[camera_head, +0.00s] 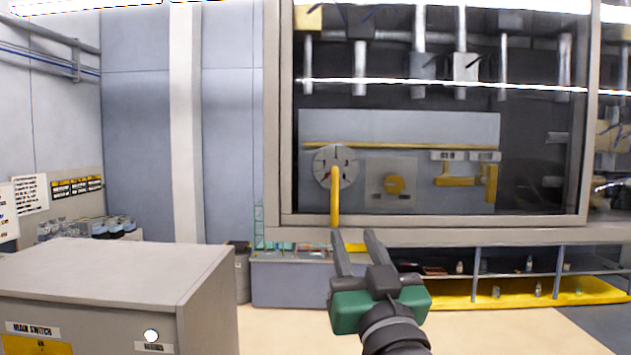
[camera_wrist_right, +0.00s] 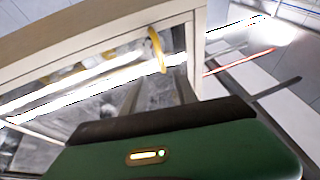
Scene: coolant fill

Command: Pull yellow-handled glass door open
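The large glass door (camera_head: 450,130) has a beige frame and appears shut, with pipes and fittings visible behind the glass. Its yellow handle (camera_head: 335,198) is an upright bar near the lower left of the pane. My right gripper (camera_head: 354,235) is green with dark fingers, open and empty, just below and slightly right of the handle's lower end. In the right wrist view the yellow handle (camera_wrist_right: 157,50) shows just beyond the gap between the fingers (camera_wrist_right: 160,78). I cannot tell whether they touch it. My left gripper is not in view.
A grey cabinet (camera_head: 110,270) labelled "MAIN SWITCH" stands at the lower left. Below the door is a shelf with small bottles and a yellow base (camera_head: 550,293). A grey bin (camera_head: 242,275) stands beside it. The beige floor in front is clear.

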